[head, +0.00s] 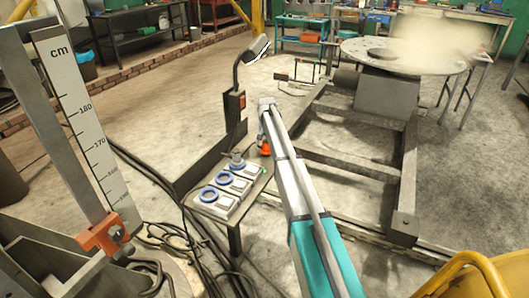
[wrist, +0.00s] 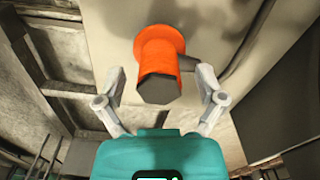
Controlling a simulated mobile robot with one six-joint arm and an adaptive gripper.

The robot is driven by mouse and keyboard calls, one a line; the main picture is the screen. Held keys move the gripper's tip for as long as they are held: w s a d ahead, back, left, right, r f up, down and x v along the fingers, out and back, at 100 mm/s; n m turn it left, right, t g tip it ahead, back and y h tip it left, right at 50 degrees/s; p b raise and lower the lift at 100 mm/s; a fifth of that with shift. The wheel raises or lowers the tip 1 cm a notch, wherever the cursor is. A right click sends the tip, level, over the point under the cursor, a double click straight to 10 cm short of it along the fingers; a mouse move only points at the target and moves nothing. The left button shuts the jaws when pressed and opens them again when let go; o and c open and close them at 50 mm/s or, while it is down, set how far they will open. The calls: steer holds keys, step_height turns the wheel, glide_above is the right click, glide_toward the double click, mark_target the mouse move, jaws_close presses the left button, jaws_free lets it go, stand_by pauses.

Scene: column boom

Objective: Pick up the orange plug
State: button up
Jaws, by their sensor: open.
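The orange plug (head: 265,149) stands on the small metal table (head: 257,185), near its back right edge, partly hidden by my arm. In the wrist view the orange plug (wrist: 160,55) shows a wide round collar against the pale tabletop and a darker end facing the camera. My gripper (wrist: 160,73) is open, with one finger on each side of the plug. In the head view my gripper is mostly hidden by the arm, just above the plug.
Several blue-ringed sockets (head: 223,179) sit on the table left of the plug. A dark post with a red switch (head: 242,101) and lamp head rises behind. A metal floor frame (head: 345,165) lies to the right. Black cables (head: 190,245) lie on the floor.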

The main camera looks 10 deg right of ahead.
stand_by(0.4)
jaws_close()
